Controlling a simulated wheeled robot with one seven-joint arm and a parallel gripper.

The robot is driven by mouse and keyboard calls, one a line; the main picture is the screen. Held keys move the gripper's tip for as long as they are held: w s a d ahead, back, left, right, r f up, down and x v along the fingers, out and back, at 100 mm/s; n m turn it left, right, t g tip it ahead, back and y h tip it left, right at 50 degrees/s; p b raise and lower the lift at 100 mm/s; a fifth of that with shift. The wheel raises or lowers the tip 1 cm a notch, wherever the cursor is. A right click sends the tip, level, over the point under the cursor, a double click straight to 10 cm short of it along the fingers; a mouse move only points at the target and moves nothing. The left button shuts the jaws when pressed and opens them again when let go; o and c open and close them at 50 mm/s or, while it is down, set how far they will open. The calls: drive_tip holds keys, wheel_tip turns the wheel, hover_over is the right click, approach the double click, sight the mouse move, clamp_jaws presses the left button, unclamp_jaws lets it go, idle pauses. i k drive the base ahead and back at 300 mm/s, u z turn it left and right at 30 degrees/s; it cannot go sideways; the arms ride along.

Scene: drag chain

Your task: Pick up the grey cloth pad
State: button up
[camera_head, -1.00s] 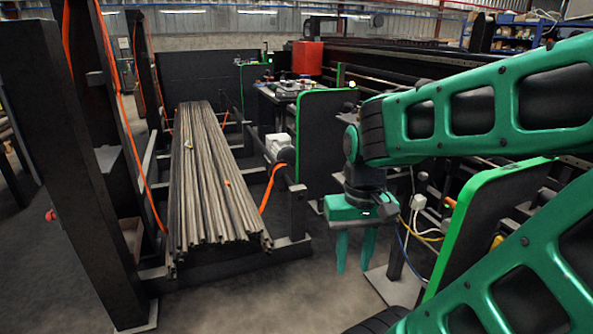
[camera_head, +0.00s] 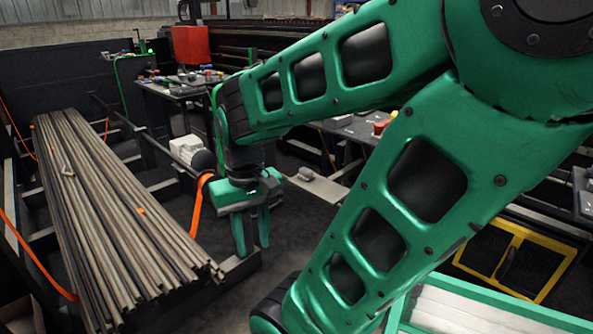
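I cannot pick out the grey cloth pad with certainty. A pale grey, blocky thing (camera_head: 187,148) sits on the rack right of the pipes; I cannot tell if it is cloth. A small greyish piece (camera_head: 68,171) lies on top of the pipe bundle, too small to identify. My gripper (camera_head: 251,246) points down, just right of the pipes' near end. Its two green fingers are apart with nothing seen between them. My green arm crosses the middle and right and hides much behind it.
A long bundle of pipes (camera_head: 110,215) lies on a dark rack at left. An orange strap (camera_head: 199,207) hangs beside it. A cluttered table (camera_head: 175,86) and red box (camera_head: 190,45) stand behind. A yellow-framed item (camera_head: 515,257) is at right. Some dark floor is clear near my gripper.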

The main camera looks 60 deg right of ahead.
sight(306, 174)
drive_tip(key=z, duration=0.6)
drive_tip(key=i, duration=1.2)
drive_tip(key=z, duration=0.65)
